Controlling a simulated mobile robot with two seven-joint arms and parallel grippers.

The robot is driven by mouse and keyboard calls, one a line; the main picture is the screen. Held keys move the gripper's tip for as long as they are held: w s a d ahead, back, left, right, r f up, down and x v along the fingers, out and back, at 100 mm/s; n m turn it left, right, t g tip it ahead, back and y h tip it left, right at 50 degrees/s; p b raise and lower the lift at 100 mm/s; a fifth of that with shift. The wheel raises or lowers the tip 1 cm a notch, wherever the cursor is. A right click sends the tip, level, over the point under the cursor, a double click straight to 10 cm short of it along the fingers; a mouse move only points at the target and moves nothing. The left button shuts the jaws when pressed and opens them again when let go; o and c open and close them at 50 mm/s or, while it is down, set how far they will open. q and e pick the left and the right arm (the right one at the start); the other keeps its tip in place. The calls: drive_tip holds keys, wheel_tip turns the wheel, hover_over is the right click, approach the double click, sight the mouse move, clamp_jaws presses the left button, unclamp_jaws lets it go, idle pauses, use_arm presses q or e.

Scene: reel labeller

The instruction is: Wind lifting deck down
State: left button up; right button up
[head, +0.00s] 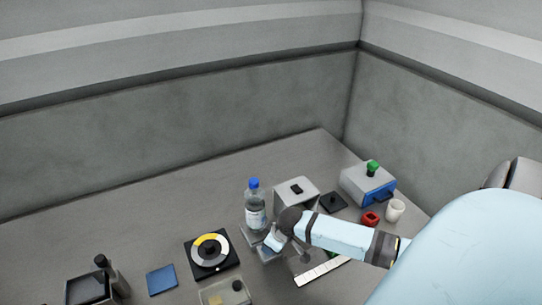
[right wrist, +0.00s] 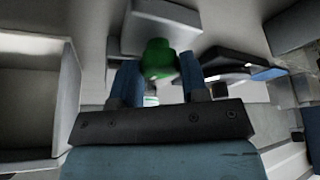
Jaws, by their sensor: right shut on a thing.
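The lifting deck (head: 249,236) is a small grey stand in the middle of the table in the head view, partly hidden by my right gripper. A clear bottle with a blue cap (head: 255,208) stands upright at it, seemingly on top. My right gripper (head: 272,243) reaches in from the right, low beside the deck. In the right wrist view the blue fingers of my right gripper (right wrist: 158,82) are shut on a green knob (right wrist: 159,58). The knob's link to the deck is hidden. My left gripper is not in view.
A grey box (head: 296,190) stands behind my right gripper. A grey-and-blue box with a green knob (head: 367,186), a red piece (head: 370,219) and a white cup (head: 395,210) are to the right. A round dial (head: 210,254) and a blue square (head: 162,280) lie left. The back-left table is clear.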

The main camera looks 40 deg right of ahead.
drive_tip(key=shift+d+n+y, duration=0.1)
drive_tip(key=shift+n+y, duration=0.3)
drive_tip(key=shift+n, duration=0.7)
drive_tip(key=o, duration=0.9)
drive_tip(key=shift+o, duration=0.2)
drive_tip(key=shift+r, duration=0.15)
drive_tip(key=b+v, duration=0.1)
drive_tip(key=v, duration=1.2)
drive_tip(key=shift+r+b, duration=0.3)
drive_tip(key=shift+r, duration=0.05)
drive_tip(key=shift+w+d, duration=0.1)
drive_tip(key=shift+d, duration=0.05)
